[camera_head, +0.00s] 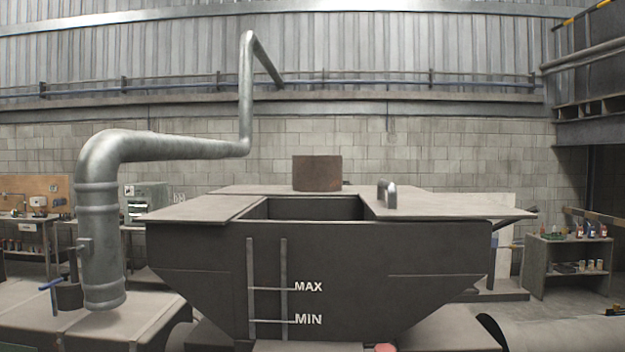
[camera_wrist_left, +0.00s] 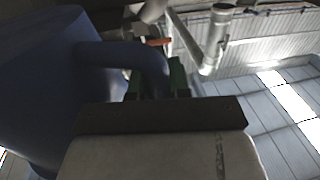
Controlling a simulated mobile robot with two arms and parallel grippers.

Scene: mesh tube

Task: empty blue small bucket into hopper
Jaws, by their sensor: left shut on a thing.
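The hopper (camera_head: 365,265) stands in the middle of the head view, a dark grey body with MAX and MIN marks on its front. Its top has a dark rectangular opening (camera_head: 315,209) between flat grey lids; its inside floor is hidden. In the left wrist view the blue bucket (camera_wrist_left: 45,85) fills the left side, close to the camera and partly cut off. My left gripper (camera_wrist_left: 158,82), with green fingers, is shut on the bucket's blue handle (camera_wrist_left: 105,54). The bucket's mouth and contents cannot be made out. Neither gripper shows in the head view.
A brown cylinder (camera_head: 317,173) rises behind the hopper opening. A lid handle (camera_head: 387,194) stands on the right lid. A large metal pipe (camera_head: 101,220) stands left of the hopper. A shelf (camera_head: 568,265) is at the far right. The air above the opening looks clear.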

